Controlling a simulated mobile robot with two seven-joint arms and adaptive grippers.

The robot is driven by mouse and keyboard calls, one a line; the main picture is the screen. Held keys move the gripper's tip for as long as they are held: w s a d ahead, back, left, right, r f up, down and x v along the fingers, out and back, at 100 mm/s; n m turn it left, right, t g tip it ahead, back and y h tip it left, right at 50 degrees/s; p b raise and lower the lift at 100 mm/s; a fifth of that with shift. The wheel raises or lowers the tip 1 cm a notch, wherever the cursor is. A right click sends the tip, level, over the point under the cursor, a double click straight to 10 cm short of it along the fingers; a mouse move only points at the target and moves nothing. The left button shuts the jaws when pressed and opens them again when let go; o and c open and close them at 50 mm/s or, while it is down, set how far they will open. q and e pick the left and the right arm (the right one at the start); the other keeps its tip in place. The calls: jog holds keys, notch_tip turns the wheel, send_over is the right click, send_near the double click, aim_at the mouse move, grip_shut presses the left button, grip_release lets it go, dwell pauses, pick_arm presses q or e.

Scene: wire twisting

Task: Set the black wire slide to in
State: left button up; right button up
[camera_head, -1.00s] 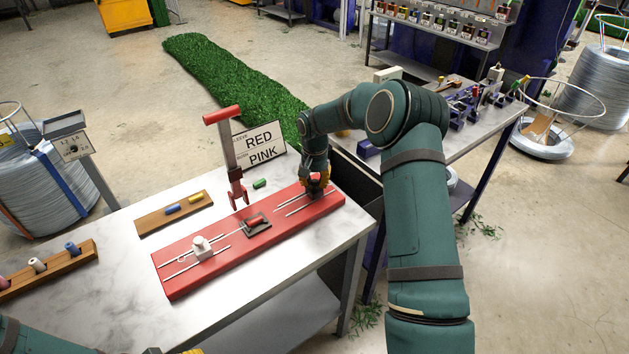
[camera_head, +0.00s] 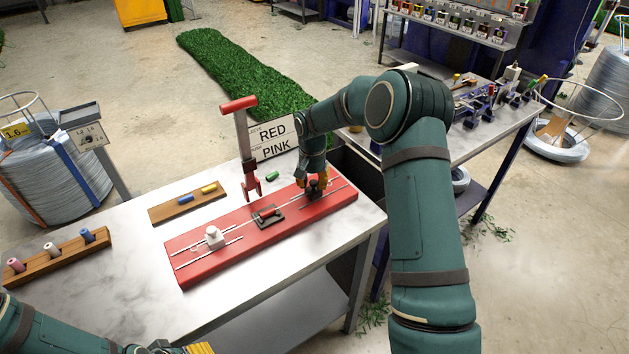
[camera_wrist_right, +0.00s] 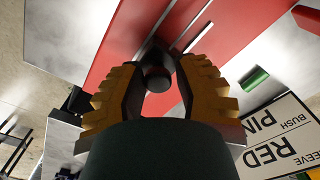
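The black wire slide (camera_head: 314,193) sits on the rails at the right part of the red board (camera_head: 205,272). My right gripper (camera_head: 317,183) is over it, pointing down. In the right wrist view, its yellow-brown fingers (camera_wrist_right: 158,75) close around the slide's round black knob (camera_wrist_right: 155,78), one on each side. The gripper partly hides the slide in the head view. A white slide (camera_head: 214,238) stands on the rails at the board's left part. Between them is a dark holder with a red piece (camera_head: 267,214). My left gripper (camera_head: 180,348) is cut off at the bottom edge.
A red upright tool (camera_head: 243,140) stands behind the board, beside a RED/PINK sign (camera_head: 274,139). A green piece (camera_head: 272,176) lies nearby. Wooden racks with blue and yellow pieces (camera_head: 187,203) and with spools (camera_head: 55,258) are at left. The table's front left is clear.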

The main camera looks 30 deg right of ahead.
aim_at(312, 182)
jog(key=o, duration=0.3)
jog(key=shift+a, duration=0.2)
jog(key=shift+d, duration=0.1)
jog(key=shift+d+r, duration=0.1)
jog(key=shift+r, duration=0.05)
notch_tip(312, 182, up, 12)
jog(key=shift+f, duration=0.15)
dwell(0.4)
